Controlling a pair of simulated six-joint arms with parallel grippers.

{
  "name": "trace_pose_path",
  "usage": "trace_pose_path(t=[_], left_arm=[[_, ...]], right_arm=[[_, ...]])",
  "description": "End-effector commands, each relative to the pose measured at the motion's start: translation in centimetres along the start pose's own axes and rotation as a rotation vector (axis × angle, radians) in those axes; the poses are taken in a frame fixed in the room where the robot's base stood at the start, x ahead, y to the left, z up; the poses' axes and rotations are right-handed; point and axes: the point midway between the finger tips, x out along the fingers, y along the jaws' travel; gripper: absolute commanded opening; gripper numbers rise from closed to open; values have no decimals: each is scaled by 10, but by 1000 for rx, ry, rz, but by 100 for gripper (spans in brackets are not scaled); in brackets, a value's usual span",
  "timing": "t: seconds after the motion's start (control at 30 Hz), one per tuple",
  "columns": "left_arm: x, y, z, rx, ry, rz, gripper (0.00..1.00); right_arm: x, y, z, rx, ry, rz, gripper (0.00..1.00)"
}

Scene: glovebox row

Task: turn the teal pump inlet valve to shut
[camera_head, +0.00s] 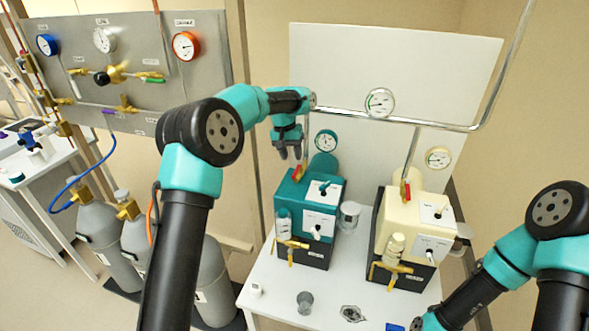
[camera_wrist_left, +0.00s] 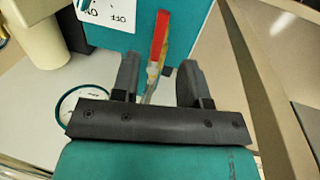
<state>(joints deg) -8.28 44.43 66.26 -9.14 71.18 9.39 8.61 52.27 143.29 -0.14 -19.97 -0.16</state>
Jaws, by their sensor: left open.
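The teal pump (camera_head: 296,200) stands on the white bench, with a teal-rimmed gauge (camera_head: 326,141) above it. Its inlet valve has a red handle (camera_head: 298,173) at the pump's upper back, on a brass body. In the left wrist view the red handle (camera_wrist_left: 159,36) runs roughly up the picture, just beyond the fingertips and between their lines. My left gripper (camera_head: 290,154) is open, pointing down just above the handle; it also shows in the left wrist view (camera_wrist_left: 158,72). No finger visibly grips the handle. My right arm is at the lower right; its fingers do not show.
A cream pump (camera_head: 387,222) with its own red-handled valve (camera_head: 404,189) stands to the right. A steel pipe (camera_head: 345,112) with a gauge (camera_head: 380,102) runs behind. A glass jar (camera_head: 349,215) sits between the pumps. Gas cylinders (camera_head: 103,235) stand left of the bench.

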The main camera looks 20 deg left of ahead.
Motion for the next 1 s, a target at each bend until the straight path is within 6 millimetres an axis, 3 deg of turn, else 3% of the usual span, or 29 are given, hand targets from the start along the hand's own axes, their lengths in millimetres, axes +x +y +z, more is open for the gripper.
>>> trace_pose_path(t=[0.3, 0.73, 1.0], left_arm=[[49, 0, 0, 1, -3, 0, 41], [60, 0, 0, 1, -1, 0, 41], [60, 0, 0, 1, -1, 0, 17]], right_arm=[[0, 0, 0, 0, 0, 0, 43], [0, 0, 0, 0, 0, 0, 43], [0, 0, 0, 0, 0, 0, 43]])
